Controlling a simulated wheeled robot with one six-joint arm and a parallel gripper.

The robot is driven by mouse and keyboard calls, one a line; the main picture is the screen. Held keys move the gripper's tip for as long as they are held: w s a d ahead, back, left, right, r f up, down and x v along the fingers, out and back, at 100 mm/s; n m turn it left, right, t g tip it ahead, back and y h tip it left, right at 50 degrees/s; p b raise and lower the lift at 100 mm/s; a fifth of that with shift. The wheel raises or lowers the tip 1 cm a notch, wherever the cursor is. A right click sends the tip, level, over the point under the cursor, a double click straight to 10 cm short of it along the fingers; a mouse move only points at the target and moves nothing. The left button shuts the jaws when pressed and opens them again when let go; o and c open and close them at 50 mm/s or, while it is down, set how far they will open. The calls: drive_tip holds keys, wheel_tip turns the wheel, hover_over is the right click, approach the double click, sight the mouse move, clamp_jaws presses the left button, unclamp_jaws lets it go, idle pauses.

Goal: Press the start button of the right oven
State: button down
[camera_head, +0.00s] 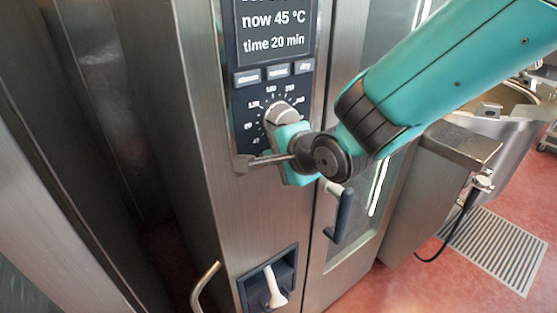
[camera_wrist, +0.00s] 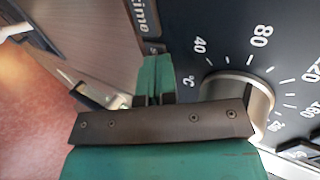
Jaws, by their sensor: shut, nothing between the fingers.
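The oven's dark control panel (camera_head: 245,110) stands in the middle of the head view. It has a display reading "now 45 °C, time 20 min", a row of three grey buttons (camera_head: 277,71) below that, and a silver temperature dial (camera_head: 281,113). My gripper (camera_head: 287,137) is shut and empty, at the panel just below the dial. In the wrist view its teal fingers (camera_wrist: 154,68) are together beside the dial (camera_wrist: 245,92), with a "time" marking beyond them. I cannot tell whether they touch the panel. My gripper and wrist hide the lower panel; no start button can be made out.
A white handle (camera_head: 275,287) sits in a dark recess low on the oven front. A dark handle (camera_head: 340,215) is on the door to the right, and a curved metal handle (camera_head: 205,285) at lower left. A steel kettle (camera_head: 500,125) and floor grate (camera_head: 495,248) are at right.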

drive_tip(key=shift+w+a+r, duration=0.15)
drive_tip(key=shift+w+r, duration=0.05)
drive_tip(key=shift+s+f, duration=0.1)
drive_tip(key=f+b+v, duration=0.2)
drive_tip(key=b+v, duration=0.1)
drive_tip(key=v, duration=1)
drive_tip(key=shift+s+d+r+b, duration=0.2)
drive_tip(key=shift+s+d+b, duration=0.1)
drive_tip(key=shift+s+d, duration=0.3)
drive_tip(key=shift+a, duration=0.1)
drive_tip(key=s+d+f+n+g+h+b, duration=0.1)
drive_tip(key=s+d+f+n+g, duration=0.2)
drive_tip(key=n, duration=0.6)
drive_tip(key=s+d+f+n+g+h+b, duration=0.1)
drive_tip(key=s+d+f+n+g+b, duration=0.1)
drive_tip(key=s+d+f+n+g, duration=0.2)
drive_tip(key=shift+s+f+n+g+h+b, duration=0.45)
drive_tip(key=shift+s+n+g, duration=1.05)
drive_tip(key=shift+s+n, duration=1.45)
